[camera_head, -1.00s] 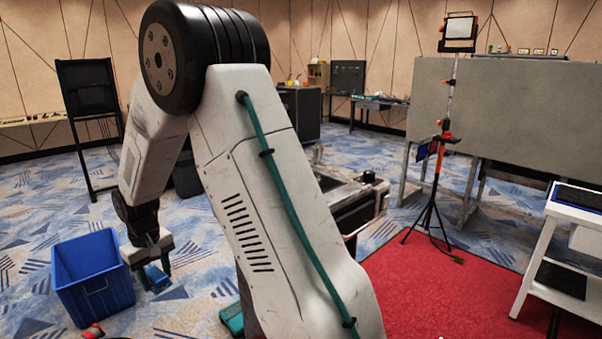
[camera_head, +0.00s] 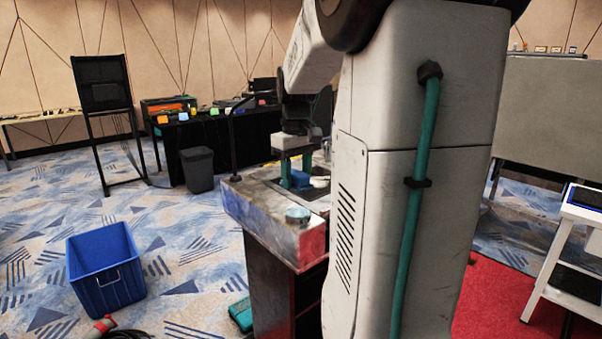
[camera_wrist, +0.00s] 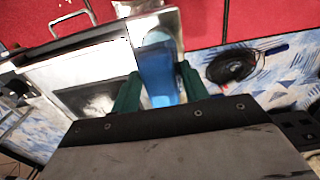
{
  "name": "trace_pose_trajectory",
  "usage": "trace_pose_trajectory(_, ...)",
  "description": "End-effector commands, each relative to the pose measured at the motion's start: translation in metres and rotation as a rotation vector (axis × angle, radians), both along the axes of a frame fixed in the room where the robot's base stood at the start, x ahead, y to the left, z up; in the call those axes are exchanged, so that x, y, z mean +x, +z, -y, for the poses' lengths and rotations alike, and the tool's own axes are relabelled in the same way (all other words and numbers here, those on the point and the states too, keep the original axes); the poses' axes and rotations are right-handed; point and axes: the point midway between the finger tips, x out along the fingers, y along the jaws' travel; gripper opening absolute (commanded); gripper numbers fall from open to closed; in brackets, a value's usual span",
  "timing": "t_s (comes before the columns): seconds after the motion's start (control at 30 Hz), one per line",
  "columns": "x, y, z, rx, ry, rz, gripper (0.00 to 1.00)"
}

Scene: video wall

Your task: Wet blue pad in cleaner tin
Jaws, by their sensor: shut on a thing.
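My gripper (camera_head: 296,180) has green fingers and is shut on the blue pad (camera_head: 301,178), low over the top of a worn metal cart (camera_head: 262,205). The wrist view shows the pad (camera_wrist: 158,70) upright between the two fingers (camera_wrist: 158,92), with pale metal surfaces around it. I cannot tell whether the pad touches anything below. A small round tin-like item with a blue-grey top (camera_head: 298,214) sits on the cart's near corner, apart from my gripper. I cannot tell for sure which item is the cleaner tin. My arm hides the cart's right part.
A blue open bin (camera_head: 105,270) stands on the floor at left. A grey waste bin (camera_head: 197,169) and a black-draped table (camera_head: 222,135) with coloured items are behind. A white stand (camera_head: 560,245) is at right. Carpet between bin and cart is mostly clear.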

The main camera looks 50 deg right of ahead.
Motion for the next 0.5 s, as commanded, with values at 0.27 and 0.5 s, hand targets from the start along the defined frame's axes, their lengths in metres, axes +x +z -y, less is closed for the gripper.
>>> trace_pose_trajectory(0.27, -0.006, -0.013, 0.001, 0.003, -0.004, -0.002, 0.26)
trace_pose_trajectory(0.5, -0.005, -0.038, 0.001, 0.001, -0.003, -0.002, 0.26)
